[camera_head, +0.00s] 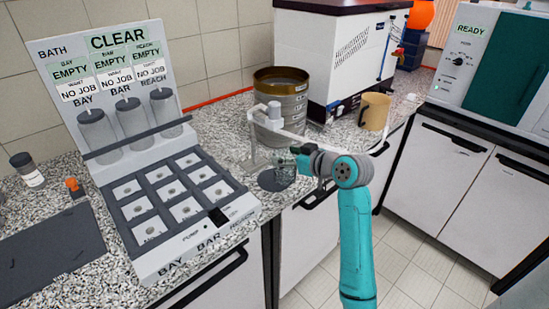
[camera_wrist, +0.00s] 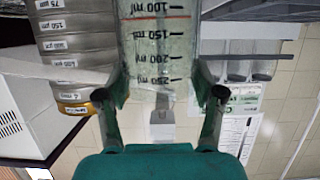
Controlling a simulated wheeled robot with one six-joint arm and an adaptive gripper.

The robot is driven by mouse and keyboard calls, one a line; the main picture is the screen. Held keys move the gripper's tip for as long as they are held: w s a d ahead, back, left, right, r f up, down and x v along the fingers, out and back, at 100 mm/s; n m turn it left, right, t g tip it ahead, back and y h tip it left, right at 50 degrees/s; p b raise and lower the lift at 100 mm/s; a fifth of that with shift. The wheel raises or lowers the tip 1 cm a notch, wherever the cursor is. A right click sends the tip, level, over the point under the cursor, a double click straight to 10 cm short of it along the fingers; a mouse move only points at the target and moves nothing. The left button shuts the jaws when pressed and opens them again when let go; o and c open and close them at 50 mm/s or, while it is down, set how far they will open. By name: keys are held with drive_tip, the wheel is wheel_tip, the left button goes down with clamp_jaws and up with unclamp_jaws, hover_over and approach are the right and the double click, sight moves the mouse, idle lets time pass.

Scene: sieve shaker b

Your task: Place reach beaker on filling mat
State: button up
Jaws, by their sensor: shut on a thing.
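The reach beaker (camera_head: 284,166) is clear, with a graduated scale. In the wrist view the beaker (camera_wrist: 155,45) stands between the two fingers, with marks up to 250 ml and a red line near the 100 ml mark. My gripper (camera_head: 296,161) is shut on it; it also shows in the wrist view (camera_wrist: 160,95). The filling mat (camera_head: 271,181) is a dark round disc on the worktop near the front edge. The beaker is over the mat's right part and hides some of it. I cannot tell whether it touches the mat.
A sieve stack (camera_head: 278,100) with a white fixture (camera_head: 258,130) in front of it stands behind the mat. The bath panel (camera_head: 110,75) and its tray of square compartments (camera_head: 165,235) are to the left. A tan mug (camera_head: 374,111) stands to the right, near the counter edge.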

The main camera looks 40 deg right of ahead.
drive_tip(key=shift+s+f+x, duration=0.1)
drive_tip(key=shift+f+x, duration=0.15)
drive_tip(key=shift+x, duration=0.75)
drive_tip(key=shift+s+f+x, duration=0.1)
drive_tip(key=shift+f+x, duration=0.1)
drive_tip(key=shift+x, duration=0.85)
drive_tip(key=shift+s+f+x, duration=0.1)
drive_tip(key=shift+f+x, duration=0.15)
drive_tip(key=shift+x, duration=0.75)
drive_tip(key=o, duration=1.7)
drive_tip(key=shift+f, duration=0.1)
